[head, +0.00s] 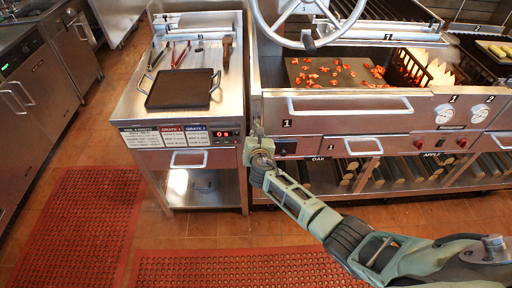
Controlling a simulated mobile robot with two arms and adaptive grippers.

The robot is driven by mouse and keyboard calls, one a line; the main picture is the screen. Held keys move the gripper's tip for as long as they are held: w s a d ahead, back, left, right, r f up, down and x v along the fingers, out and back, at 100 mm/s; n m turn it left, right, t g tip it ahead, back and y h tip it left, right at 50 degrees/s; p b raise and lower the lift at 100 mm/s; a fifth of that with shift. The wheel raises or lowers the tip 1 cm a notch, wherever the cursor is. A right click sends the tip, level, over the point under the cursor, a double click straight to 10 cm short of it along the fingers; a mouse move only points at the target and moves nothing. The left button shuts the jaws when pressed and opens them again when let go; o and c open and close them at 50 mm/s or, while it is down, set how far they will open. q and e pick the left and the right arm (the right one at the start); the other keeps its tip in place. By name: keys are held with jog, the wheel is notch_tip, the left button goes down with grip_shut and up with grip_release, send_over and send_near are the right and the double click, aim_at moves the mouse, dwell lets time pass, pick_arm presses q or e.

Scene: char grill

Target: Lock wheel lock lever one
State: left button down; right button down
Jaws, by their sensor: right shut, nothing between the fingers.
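The large grey handwheel (345,40) stands above the left section of the grill, at the top of the head view, and its upper part is cut off. A small grey piece (308,42) sits at its lower rim near a label 1; I cannot tell for sure whether this is wheel lock lever one. My right gripper (257,130) is shut and empty. It shows in front of the grill's left front corner, below and left of the wheel; whether it touches the grill is unclear. My left gripper is not in view.
A side table (130,105) with a dark griddle tray (180,90) and tongs stands left of the grill. A long drawer handle (350,104) sticks out from the grill front. Chopped red food lies on the grill plate (345,72). Red mats (80,220) cover some floor.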

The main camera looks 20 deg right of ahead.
jog(key=f+v, duration=0.1)
jog(key=v, duration=1)
jog(key=shift+s+a, duration=0.2)
jog(key=shift+s, duration=0.1)
jog(key=shift+f, duration=0.1)
jog(key=s+d+f+m+g+y+b, duration=0.15)
jog(key=s+f+m, duration=0.35)
jog(key=f, duration=0.5)
jog(key=s+d+f+m+g+b, duration=0.1)
jog(key=s+f+m+g, duration=0.2)
jog(key=s+f, duration=0.55)
jog(key=s+d+f+m+g+b, duration=0.1)
jog(key=s+f+m+g, duration=0.2)
jog(key=f, duration=0.9)
jog(key=s+f+m+g+b, duration=0.1)
jog(key=s+f+m, duration=0.5)
jog(key=s, duration=0.6)
jog(key=s+f+m+g+y+b, duration=0.1)
jog(key=s+f+m, duration=0.4)
jog(key=s, duration=0.7)
jog(key=s+f+m+g+b, duration=0.1)
jog(key=s+f+m+g, duration=0.2)
jog(key=s, duration=1)
notch_tip(320, 180, down, 5)
jog(key=m, duration=0.3)
jog(key=shift+d+f+m, duration=0.15)
jog(key=shift+d+m, duration=0.1)
jog(key=shift+m, duration=0.05)
jog(key=shift+s+y, duration=0.1)
jog(key=shift+y, duration=0.15)
